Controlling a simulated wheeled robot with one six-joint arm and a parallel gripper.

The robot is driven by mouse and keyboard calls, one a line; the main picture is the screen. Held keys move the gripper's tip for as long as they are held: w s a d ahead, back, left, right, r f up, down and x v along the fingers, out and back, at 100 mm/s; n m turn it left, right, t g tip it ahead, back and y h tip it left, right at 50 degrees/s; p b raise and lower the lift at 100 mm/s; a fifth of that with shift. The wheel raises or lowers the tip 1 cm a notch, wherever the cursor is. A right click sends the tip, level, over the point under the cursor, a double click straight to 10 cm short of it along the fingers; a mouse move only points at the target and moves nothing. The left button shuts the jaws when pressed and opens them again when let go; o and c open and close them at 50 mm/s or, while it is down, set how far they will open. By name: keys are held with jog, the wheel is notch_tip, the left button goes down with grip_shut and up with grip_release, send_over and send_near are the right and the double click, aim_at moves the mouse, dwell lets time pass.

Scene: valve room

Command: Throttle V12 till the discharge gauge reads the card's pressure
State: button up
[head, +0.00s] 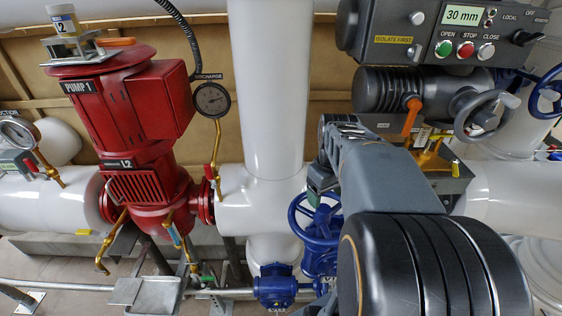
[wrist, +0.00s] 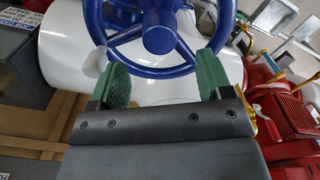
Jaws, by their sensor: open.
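A blue handwheel (head: 316,238) stands on the white pipework right of the red pump in the head view. No V12 tag is readable on it. The wheel (wrist: 159,38) fills the top of the wrist view. My gripper (wrist: 163,76) is open, its two green fingers apart at the near rim. No rim is clamped, and I cannot tell whether a finger touches it. In the head view my arm partly hides the wheel and gripper. The discharge gauge (head: 211,99) is a round dial beside the pump; its reading is too small to make out. I cannot identify the pressure card.
The red pump (head: 145,150) is at left, with another gauge (head: 18,132) beyond it. A grey control box (head: 440,32) showing 30 mm hangs at upper right, above an actuator with an orange lever (head: 411,116). Another blue wheel (head: 548,92) is at far right. White pipes crowd the space.

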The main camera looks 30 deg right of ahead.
aim_at(324, 209)
dwell(0.4)
jog(key=n, duration=0.4)
jog(key=shift+n, duration=0.4)
jog(key=n, duration=1.1)
jog(key=shift+p, duration=0.3)
notch_tip(324, 209, down, 7)
jog(key=b, duration=0.5)
jog(key=shift+s, duration=0.1)
jog(key=shift+f, duration=0.1)
